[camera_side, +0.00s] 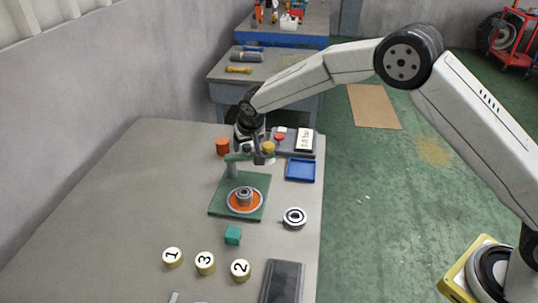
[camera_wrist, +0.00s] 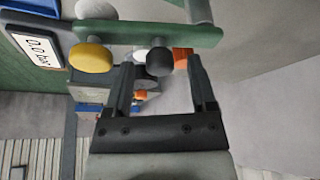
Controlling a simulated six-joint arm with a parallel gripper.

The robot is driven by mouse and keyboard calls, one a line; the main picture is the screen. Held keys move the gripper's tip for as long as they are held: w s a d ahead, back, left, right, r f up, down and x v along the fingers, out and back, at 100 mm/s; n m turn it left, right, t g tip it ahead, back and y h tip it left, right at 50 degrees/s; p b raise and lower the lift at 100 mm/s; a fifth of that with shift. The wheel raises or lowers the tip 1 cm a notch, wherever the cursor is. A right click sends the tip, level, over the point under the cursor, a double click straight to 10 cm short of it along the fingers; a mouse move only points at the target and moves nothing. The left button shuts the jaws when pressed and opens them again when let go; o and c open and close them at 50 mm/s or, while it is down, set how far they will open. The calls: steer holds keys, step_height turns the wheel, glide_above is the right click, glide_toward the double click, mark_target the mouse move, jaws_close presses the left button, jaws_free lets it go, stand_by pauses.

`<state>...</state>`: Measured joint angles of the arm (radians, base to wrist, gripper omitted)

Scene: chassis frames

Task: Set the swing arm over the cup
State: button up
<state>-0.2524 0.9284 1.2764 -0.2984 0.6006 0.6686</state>
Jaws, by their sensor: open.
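The green swing arm (camera_side: 240,156) sits on a post at the back of the green base plate (camera_side: 218,207) and points to the right, off to the back of the cup. The cup (camera_side: 245,196) is a grey round piece in an orange ring on the plate. In the wrist view the swing arm (camera_wrist: 205,38) crosses the top, with a yellow knob (camera_wrist: 90,57) and a black knob (camera_wrist: 160,62) on it. My gripper (camera_wrist: 158,62) is open, its fingers on either side of the black knob; I cannot tell if they touch it. My gripper (camera_side: 258,156) partly hides the arm's end in the side view.
An orange cylinder (camera_side: 222,147) stands left of my gripper. A device with a display (camera_side: 304,140) and a blue tray (camera_side: 300,170) lie right. The table's left side is clear.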

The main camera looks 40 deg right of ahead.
jaws_close()
stand_by(1.4)
